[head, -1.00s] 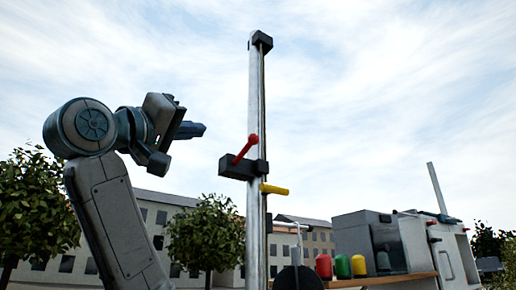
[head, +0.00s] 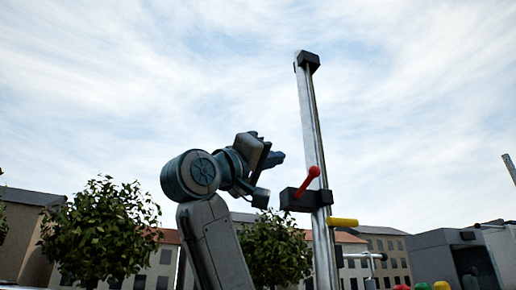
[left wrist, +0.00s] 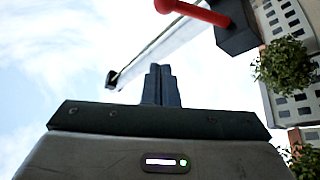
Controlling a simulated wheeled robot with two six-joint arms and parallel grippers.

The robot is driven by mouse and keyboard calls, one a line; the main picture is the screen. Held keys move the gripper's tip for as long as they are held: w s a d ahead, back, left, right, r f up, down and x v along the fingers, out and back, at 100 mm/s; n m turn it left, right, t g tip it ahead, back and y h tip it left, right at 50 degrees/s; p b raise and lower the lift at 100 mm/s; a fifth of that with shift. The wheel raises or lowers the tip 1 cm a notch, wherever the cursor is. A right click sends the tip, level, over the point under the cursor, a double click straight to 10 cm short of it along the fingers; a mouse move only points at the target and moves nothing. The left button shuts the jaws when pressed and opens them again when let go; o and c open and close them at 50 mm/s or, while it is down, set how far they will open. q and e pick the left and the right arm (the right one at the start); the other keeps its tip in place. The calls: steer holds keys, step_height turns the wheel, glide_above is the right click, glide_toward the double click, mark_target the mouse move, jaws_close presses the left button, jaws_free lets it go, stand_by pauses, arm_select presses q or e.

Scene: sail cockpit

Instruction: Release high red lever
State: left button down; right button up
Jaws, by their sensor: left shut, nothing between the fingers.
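The red lever (head: 308,182) is mounted on a black block (head: 306,199) on a tall metal mast (head: 316,140). It slants up to the right, with its round knob at the top. In the left wrist view the red lever (left wrist: 192,10) shows at the top edge, beyond the fingertips. My left gripper (head: 277,159) is shut and empty, to the left of the lever and slightly above it, apart from it. Its closed fingers (left wrist: 161,84) also show in the left wrist view. My right gripper is out of view.
A yellow lever (head: 342,222) sticks out to the right, lower on the mast. A black cap (head: 308,61) tops the mast. Grey cabinets (head: 445,255) and several coloured knobs stand at the lower right. Trees and buildings are behind. The space left of the upper mast is open.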

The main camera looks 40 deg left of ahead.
mark_target(306, 183)
arm_select(q)
steer(key=w+d+p, duration=0.1)
steer(key=w+f, duration=0.1)
steer(key=w+d+p, duration=0.1)
steer(key=w, duration=0.1)
steer(key=shift+d+f+p, duration=0.2)
steer(key=shift+d+p, duration=0.1)
steer(key=shift+p, duration=0.05)
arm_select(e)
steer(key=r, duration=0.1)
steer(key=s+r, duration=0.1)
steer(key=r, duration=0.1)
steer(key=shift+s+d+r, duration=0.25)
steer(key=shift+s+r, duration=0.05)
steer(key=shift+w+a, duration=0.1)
arm_select(q)
steer(key=shift+s+f+m+h+b, duration=0.1)
steer(key=shift+f+m+h+b, duration=0.3)
steer(key=shift+m+b, duration=0.25)
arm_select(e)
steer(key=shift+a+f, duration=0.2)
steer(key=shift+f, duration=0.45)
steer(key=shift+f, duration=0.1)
